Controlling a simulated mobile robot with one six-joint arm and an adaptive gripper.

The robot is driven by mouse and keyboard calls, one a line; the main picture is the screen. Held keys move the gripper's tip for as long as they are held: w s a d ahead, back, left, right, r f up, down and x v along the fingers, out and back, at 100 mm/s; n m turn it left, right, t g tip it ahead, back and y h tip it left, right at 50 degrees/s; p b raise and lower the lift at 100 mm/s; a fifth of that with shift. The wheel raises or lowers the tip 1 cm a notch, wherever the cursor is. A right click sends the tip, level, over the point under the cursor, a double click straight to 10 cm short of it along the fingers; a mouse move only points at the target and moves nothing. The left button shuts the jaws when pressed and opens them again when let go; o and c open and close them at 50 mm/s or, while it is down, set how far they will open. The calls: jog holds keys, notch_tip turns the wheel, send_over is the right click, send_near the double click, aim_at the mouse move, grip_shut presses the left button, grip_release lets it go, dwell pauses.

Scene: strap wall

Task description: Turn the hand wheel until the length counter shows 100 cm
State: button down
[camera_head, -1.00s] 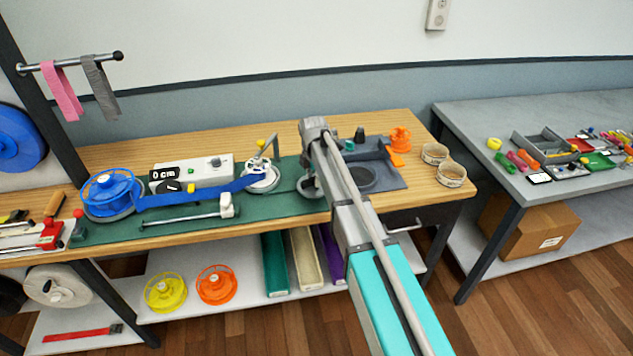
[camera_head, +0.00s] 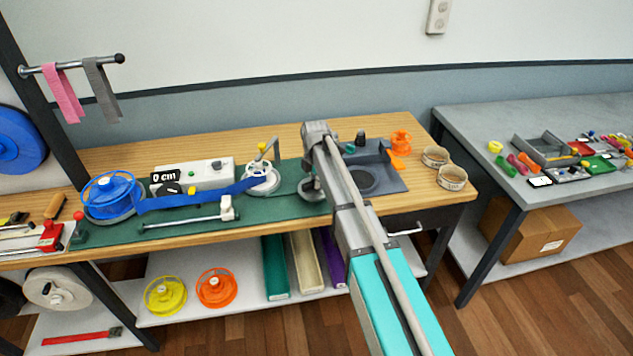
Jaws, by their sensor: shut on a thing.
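The length counter (camera_head: 165,176) stands left of centre on the bench and reads 0 cm. A blue strap (camera_head: 200,196) runs from the blue spool (camera_head: 112,196) past the counter to a pale reel (camera_head: 261,180) with a yellow-tipped post. A grey round part (camera_head: 309,189), which looks like the hand wheel, shows partly beside my arm. My gripper (camera_head: 309,174) is down over it and mostly hidden by my arm. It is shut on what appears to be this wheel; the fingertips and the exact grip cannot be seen.
A dark grey tray (camera_head: 390,183) lies right of my arm, with an orange part (camera_head: 400,142) behind it and two tape rolls (camera_head: 451,177) at the bench edge. A grey side table (camera_head: 470,130) holds small parts. The bench's back strip is mostly clear.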

jog(key=shift+w+a+m, duration=0.15)
jog(key=shift+m, duration=0.25)
jog(key=m, duration=0.3)
jog(key=shift+a, duration=0.1)
jog(key=m, duration=0.5)
jog(key=shift+r, duration=0.1)
jog(key=m, duration=0.4)
jog(key=shift+m, duration=0.3)
jog(key=m, duration=0.4)
jog(key=shift+m, duration=0.3)
jog(key=c, duration=0.6)
grip_release()
jog(key=shift+w, duration=0.1)
